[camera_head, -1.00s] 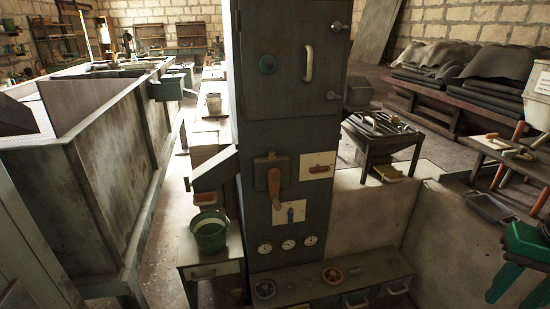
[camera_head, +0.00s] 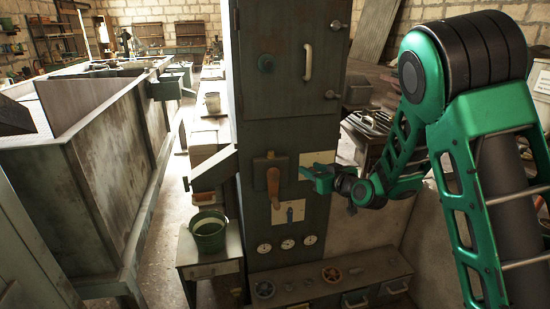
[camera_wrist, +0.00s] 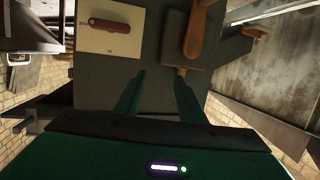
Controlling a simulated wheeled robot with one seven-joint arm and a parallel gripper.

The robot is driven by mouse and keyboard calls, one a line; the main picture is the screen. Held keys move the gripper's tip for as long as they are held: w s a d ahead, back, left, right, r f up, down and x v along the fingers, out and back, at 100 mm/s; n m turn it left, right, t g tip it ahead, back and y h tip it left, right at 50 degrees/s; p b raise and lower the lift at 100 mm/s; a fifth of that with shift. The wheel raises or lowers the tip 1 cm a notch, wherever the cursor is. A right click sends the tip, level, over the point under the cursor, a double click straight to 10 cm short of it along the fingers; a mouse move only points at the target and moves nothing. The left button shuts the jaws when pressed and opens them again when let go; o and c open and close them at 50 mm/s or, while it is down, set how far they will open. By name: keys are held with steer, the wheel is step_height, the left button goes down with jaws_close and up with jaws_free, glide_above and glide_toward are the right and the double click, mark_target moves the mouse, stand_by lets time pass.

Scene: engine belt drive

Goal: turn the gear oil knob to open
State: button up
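A dark cabinet (camera_head: 290,115) carries the controls; no label reading gear oil is legible, so I cannot tell which control is that knob. A pale plate (camera_head: 315,158) on its right is partly hidden by my gripper; its red handle (camera_wrist: 110,25) shows in the wrist view. Left of it is a box with an orange-brown lever (camera_head: 273,187) hanging down.
Three gauges (camera_head: 287,244) sit below the blue knob. A green bucket (camera_head: 208,233) stands on a small table at left. My arm covers the right side.

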steer(key=t+y, duration=0.2)
glide_toward(271, 154)
steer(key=shift+n, duration=0.3)
steer(key=x, duration=0.8)
steer(key=shift+w+d+r, duration=0.15)
steer(key=shift+w, duration=0.15)
jaws_close()
